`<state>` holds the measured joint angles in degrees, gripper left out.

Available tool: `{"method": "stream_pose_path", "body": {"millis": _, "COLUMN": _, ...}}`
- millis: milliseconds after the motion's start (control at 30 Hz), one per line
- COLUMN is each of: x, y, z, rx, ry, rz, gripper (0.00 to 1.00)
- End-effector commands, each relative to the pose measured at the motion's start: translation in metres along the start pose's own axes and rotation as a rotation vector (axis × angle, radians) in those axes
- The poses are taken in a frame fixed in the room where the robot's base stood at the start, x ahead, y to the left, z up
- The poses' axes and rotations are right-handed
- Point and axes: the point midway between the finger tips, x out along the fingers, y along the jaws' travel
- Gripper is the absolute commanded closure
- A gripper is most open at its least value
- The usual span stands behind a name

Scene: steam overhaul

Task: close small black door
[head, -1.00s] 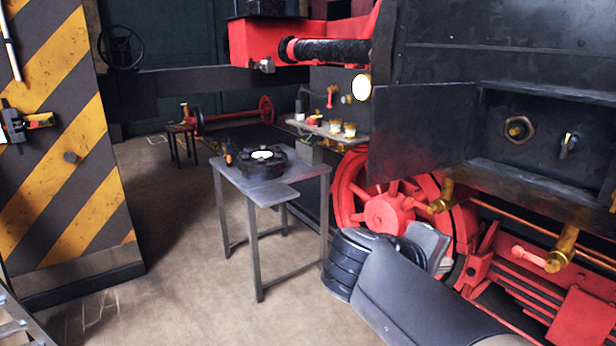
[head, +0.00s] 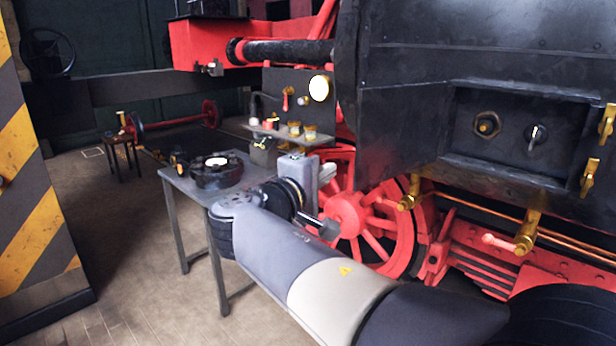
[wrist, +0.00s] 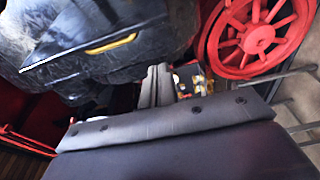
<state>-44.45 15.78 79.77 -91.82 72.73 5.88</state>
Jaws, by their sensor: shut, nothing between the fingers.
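The small black door (head: 400,135) stands open in the head view, swung out at the left of a recess (head: 465,165) in the black locomotive side. Inside the recess are a brass nut fitting and a small silver-handled valve. My gripper (head: 326,229) is left of and below the door, in front of the red wheel, apart from the door. In the wrist view my gripper's two grey fingers (wrist: 157,75) stand close together, shut and empty. I cannot tell whether the door shows in the wrist view.
A grey metal table (head: 182,184) with a black round part (head: 215,172) stands behind my arm. A red spoked wheel (head: 347,212) is below the door. Brass pipe fittings (head: 529,232) jut out under the recess. A yellow-striped panel (head: 22,215) is at left.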

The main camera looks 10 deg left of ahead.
Motion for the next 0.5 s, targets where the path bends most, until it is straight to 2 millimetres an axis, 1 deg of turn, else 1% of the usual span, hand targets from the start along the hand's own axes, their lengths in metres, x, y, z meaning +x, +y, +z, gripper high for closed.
{"method": "stream_pose_path", "body": {"millis": 33, "x": 0.012, "y": 0.002, "z": 0.001, "rx": -0.003, "ry": -0.005, "rz": -0.001, "gripper": 1.0}}
{"method": "stream_pose_path", "body": {"millis": 67, "x": 0.013, "y": 0.002, "z": 0.003, "rx": -0.001, "ry": -0.004, "rz": -0.001, "gripper": 1.0}}
{"method": "stream_pose_path", "body": {"millis": 100, "x": 0.008, "y": 0.002, "z": 0.01, "rx": -0.001, "ry": 0.0, "rz": -0.001, "gripper": 1.0}}
{"method": "stream_pose_path", "body": {"millis": 300, "x": 0.0, "y": 0.001, "z": 0.03, "rx": -0.001, "ry": 0.001, "rz": -0.001, "gripper": 1.0}}
{"method": "stream_pose_path", "body": {"millis": 500, "x": -0.003, "y": 0.0, "z": 0.038, "rx": -0.001, "ry": 0.001, "rz": -0.001, "gripper": 1.0}}
